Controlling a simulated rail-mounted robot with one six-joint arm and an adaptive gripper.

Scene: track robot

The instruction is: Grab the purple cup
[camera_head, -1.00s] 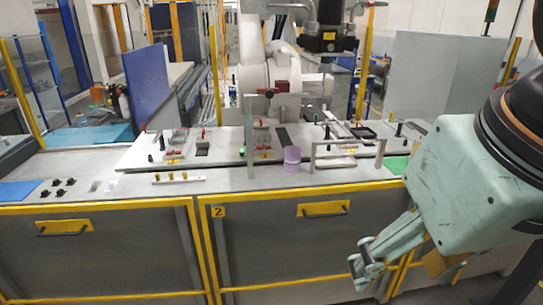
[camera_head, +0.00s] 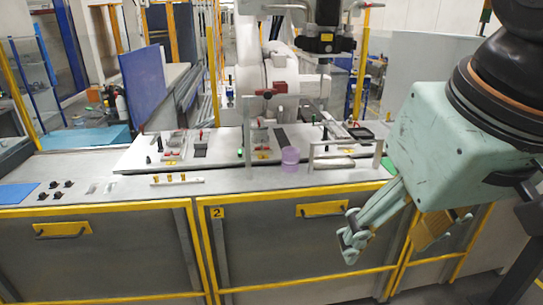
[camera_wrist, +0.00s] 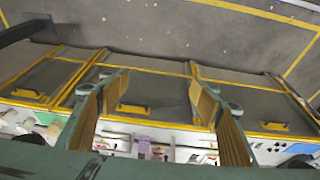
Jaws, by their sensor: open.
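The purple cup (camera_head: 290,157) stands upright on the grey workbench (camera_head: 238,180), near its front edge, just left of a metal frame. My gripper (camera_head: 384,238) hangs at the right, in front of the bench and lower than its top, apart from the cup. Its fingers are spread with nothing between them. In the wrist view my gripper (camera_wrist: 160,85) shows two open fingers with yellowish inner pads.
The metal frame (camera_head: 345,146) stands right of the cup. A tall thin post (camera_head: 247,132) rises to its left. White boards (camera_head: 130,155) with small parts lie behind. Yellow-edged cabinet doors (camera_head: 310,250) form the bench front.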

